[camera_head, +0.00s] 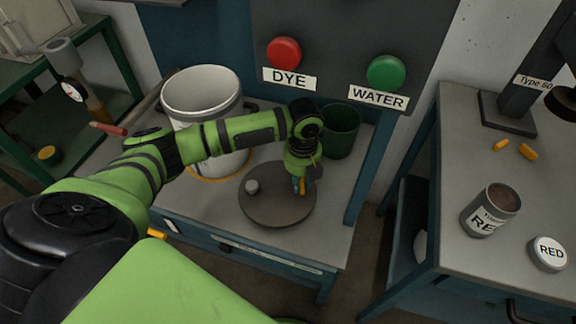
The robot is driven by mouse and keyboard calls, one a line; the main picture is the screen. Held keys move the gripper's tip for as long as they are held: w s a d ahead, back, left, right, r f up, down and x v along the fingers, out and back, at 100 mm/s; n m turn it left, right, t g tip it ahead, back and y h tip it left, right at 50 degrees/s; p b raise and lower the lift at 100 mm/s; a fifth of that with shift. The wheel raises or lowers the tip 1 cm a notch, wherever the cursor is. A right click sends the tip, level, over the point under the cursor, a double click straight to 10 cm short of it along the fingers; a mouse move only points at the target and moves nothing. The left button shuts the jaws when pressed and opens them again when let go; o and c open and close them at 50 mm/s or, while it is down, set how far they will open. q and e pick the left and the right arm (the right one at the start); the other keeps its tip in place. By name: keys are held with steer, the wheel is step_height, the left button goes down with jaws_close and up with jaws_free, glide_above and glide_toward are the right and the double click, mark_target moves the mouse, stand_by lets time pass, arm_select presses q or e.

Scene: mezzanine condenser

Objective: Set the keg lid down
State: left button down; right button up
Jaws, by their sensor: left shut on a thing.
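The keg lid (270,211) is a dark grey disc with a small pale knob on its left part. It lies flat, level with or just above the workbench top (330,210), in front of the keg; I cannot tell whether it touches. My left gripper (301,188) points down at the lid's right part and is shut on it; the fingertips are small and the exact grip is hard to see. The white keg (202,93) stands upright with its top open, partly hidden behind my left arm. My right gripper is not in view.
A dark green bin (341,132) stands right of my gripper. A red DYE button (284,52) and green WATER button (386,72) are on the panel behind. The right table holds an open labelled tin (490,208), a RED lid (548,253) and yellow pieces (526,151).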

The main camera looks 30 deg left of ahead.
arm_select(q)
steer(key=shift+f, duration=0.95)
step_height(320, 180, down, 3)
steer(key=shift+f, duration=0.35)
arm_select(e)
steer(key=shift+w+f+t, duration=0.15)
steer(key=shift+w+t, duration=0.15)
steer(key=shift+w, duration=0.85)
arm_select(q)
steer(key=shift+f+b, duration=0.15)
steer(key=shift+b, duration=0.15)
steer(key=c, duration=1.1)
jaws_free()
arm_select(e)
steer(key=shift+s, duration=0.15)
